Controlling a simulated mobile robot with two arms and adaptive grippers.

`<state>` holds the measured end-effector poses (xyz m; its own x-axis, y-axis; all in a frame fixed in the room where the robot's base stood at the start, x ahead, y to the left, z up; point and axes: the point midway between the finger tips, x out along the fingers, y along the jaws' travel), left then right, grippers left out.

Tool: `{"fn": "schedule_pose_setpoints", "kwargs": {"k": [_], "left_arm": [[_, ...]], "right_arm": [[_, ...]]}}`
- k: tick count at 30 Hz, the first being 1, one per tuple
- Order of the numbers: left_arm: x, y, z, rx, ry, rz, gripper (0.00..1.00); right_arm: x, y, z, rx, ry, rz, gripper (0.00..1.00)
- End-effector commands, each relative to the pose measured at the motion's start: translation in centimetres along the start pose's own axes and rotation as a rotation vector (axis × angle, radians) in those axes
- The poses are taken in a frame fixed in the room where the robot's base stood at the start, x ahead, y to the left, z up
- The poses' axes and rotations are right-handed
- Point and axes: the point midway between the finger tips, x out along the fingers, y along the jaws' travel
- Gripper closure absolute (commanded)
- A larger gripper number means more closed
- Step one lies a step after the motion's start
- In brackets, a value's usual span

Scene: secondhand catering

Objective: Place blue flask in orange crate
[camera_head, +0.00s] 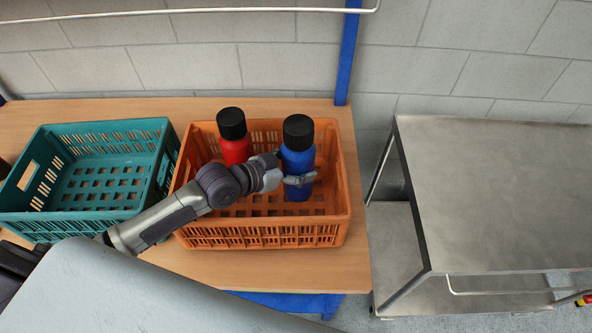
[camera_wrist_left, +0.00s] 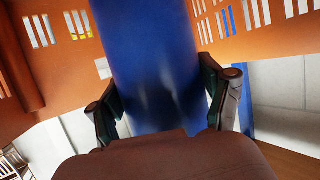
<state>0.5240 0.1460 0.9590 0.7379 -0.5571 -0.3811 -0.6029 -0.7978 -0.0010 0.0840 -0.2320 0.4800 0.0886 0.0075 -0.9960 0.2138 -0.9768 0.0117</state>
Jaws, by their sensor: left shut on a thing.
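The blue flask (camera_head: 298,163) has a black cap and stands upright inside the orange crate (camera_head: 262,236), right of the middle. My left gripper (camera_head: 299,179) is shut on the blue flask around its lower body. In the left wrist view, the blue flask (camera_wrist_left: 152,62) fills the middle between the two fingers of the gripper (camera_wrist_left: 166,100), with crate walls behind it. Whether the flask's base touches the crate floor is hard to tell. My right gripper is not in view.
A red flask (camera_head: 236,150) with a black cap stands in the orange crate, left of the blue one. An empty teal crate (camera_head: 100,203) sits to the left on the wooden table (camera_head: 275,105). A steel trolley (camera_head: 490,195) stands to the right.

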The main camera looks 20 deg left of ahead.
Motion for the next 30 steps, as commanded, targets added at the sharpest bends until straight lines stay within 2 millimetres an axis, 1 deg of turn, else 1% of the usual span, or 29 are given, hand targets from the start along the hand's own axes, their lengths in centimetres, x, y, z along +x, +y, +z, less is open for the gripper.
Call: {"fn": "schedule_pose_setpoints", "kwargs": {"k": [3, 6, 14, 17, 18, 20, 21, 22, 30], "left_arm": [[0.7, 0.0, 1.5, -0.003, 0.001, 0.0, 0.73], [1.0, 0.0, 2.2, -0.001, 0.003, 0.0, 0.73], [1.0, 0.0, 2.3, 0.0, 0.004, 0.0, 0.73], [1.1, 0.0, 2.6, 0.0, 0.003, 0.0, 0.73], [1.1, 0.0, 2.8, -0.001, -0.001, 0.0, 0.2], [1.1, 0.0, 2.7, -0.001, -0.001, 0.0, 0.1], [1.1, 0.0, 2.7, -0.001, -0.001, 0.0, 0.03], [1.1, 0.0, 2.7, -0.001, -0.001, 0.0, 0.0], [1.1, 0.0, 2.7, -0.001, -0.001, 0.0, 0.0]], "right_arm": [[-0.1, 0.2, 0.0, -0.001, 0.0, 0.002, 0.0], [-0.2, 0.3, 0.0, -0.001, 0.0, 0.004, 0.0], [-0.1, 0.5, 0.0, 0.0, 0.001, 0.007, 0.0], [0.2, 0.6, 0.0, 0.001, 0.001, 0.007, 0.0], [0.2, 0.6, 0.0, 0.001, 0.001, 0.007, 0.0], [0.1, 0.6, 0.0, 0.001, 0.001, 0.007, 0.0], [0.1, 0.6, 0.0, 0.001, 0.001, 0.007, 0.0], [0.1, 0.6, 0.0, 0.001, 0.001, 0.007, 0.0], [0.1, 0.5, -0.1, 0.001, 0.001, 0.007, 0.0]]}}
